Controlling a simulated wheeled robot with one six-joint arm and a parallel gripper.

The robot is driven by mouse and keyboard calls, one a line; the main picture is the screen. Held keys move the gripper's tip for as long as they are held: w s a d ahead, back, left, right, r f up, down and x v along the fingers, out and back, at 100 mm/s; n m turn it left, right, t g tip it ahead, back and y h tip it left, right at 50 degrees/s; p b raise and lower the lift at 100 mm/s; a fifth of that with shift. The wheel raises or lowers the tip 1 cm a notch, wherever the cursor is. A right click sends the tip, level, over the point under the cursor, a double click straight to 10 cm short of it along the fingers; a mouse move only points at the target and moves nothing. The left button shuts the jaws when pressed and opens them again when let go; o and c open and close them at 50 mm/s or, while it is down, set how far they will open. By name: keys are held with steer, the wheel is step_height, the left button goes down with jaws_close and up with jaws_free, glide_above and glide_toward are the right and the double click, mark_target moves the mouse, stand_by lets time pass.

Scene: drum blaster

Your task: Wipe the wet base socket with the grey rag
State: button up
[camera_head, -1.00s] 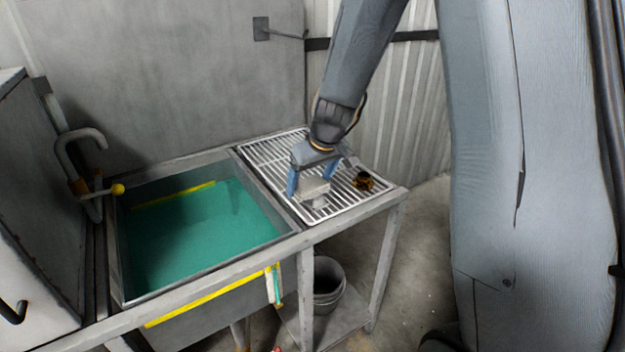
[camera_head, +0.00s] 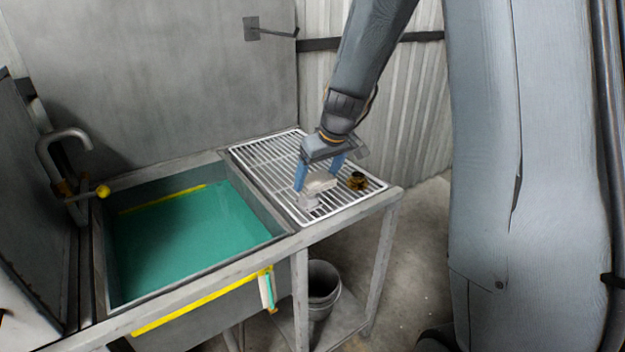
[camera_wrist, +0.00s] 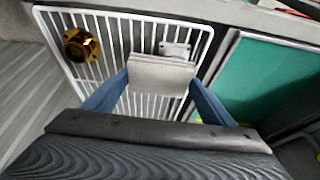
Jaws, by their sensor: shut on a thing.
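My gripper (camera_head: 318,181) is shut on the light grey rag (camera_head: 321,186), a flat pad between its two blue fingers, just above the white wire rack (camera_head: 262,160). In the wrist view the rag (camera_wrist: 160,76) spans between the fingertips. A small pale grey piece (camera_head: 309,202) stands on the rack beside and partly under the rag; it also shows past the rag's edge in the wrist view (camera_wrist: 176,50). It may be the base socket, and I cannot tell whether the rag touches it. A brass-coloured round part (camera_head: 357,181) sits on the rack to the right, apart from the rag.
A sink (camera_head: 278,236) with green liquid (camera_head: 190,235) adjoins the rack on the left. A grey bucket (camera_head: 323,282) sits below the rack. Walls close the back.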

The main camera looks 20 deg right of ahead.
steer(key=shift+a, duration=0.1)
steer(key=shift+s+a+p, duration=0.2)
steer(key=shift+a+p, duration=0.05)
steer(key=shift+a, duration=0.4)
steer(key=shift+s+a+p, duration=0.2)
steer(key=shift+s+a, duration=0.05)
steer(key=shift+a, duration=0.45)
steer(key=shift+s+a+p, duration=0.2)
steer(key=shift+a+p, duration=0.05)
steer(key=shift+a, duration=0.4)
steer(key=shift+w+d+b, duration=0.2)
steer(key=shift+d+b, duration=0.2)
steer(key=shift+d, duration=0.3)
steer(key=shift+w+d+b, duration=0.25)
steer(key=shift+d+b, duration=0.2)
steer(key=shift+d, duration=0.3)
steer(key=shift+w+d+b, duration=0.2)
steer(key=shift+d+b, duration=0.2)
steer(key=shift+d, duration=0.3)
steer(key=shift+r+p, duration=2.25)
steer(key=shift+r, duration=0.85)
steer(key=shift+f, duration=0.1)
